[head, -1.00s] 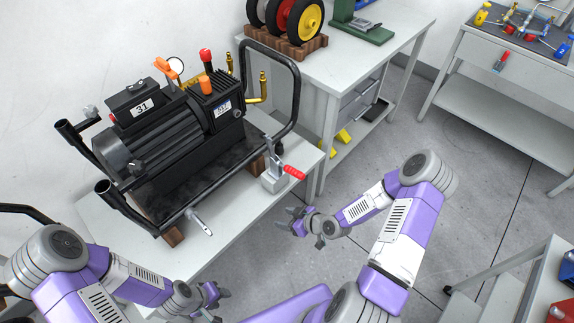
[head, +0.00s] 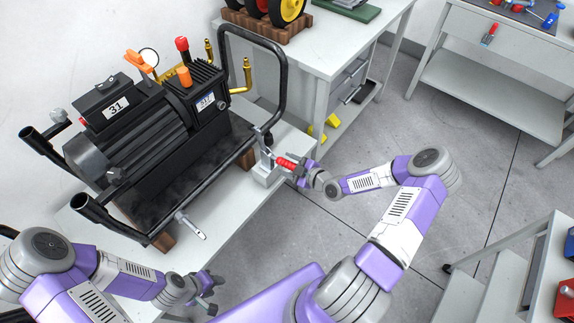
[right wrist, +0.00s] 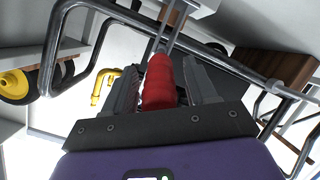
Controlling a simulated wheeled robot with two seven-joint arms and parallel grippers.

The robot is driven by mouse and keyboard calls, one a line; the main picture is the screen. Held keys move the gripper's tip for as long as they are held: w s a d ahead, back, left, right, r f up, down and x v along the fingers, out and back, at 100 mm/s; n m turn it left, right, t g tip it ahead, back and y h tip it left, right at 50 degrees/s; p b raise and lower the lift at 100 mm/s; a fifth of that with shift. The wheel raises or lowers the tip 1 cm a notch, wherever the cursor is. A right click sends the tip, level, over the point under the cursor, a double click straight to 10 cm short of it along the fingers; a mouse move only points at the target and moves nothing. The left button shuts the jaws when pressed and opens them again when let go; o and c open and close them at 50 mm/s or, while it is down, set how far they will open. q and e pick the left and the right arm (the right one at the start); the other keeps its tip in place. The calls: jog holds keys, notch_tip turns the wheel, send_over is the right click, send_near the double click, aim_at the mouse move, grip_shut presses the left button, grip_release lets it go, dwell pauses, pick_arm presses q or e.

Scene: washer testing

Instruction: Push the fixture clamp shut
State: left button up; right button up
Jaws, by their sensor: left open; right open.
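The fixture clamp (head: 265,170) stands at the right corner of the white bench beside the machine's frame. Its red handle (head: 286,163) sticks out to the right, toward my right gripper (head: 299,170). In the right wrist view the red handle (right wrist: 160,82) lies between the two open fingers of my right gripper (right wrist: 165,88). I cannot tell whether a finger touches it. My left gripper (head: 208,286) is open and empty near the bench's front edge, well away from the clamp.
The black motor unit (head: 140,135) in its tubular frame (head: 284,85) fills the bench (head: 225,215). A second table (head: 340,50) with wheels on a wooden block (head: 262,30) stands behind. A yellow fitting (right wrist: 102,84) shows in the wrist view. Open floor lies to the right.

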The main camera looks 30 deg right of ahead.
jog(key=shift+w+a+f, duration=0.15)
jog(key=shift+w, duration=0.25)
grip_shut()
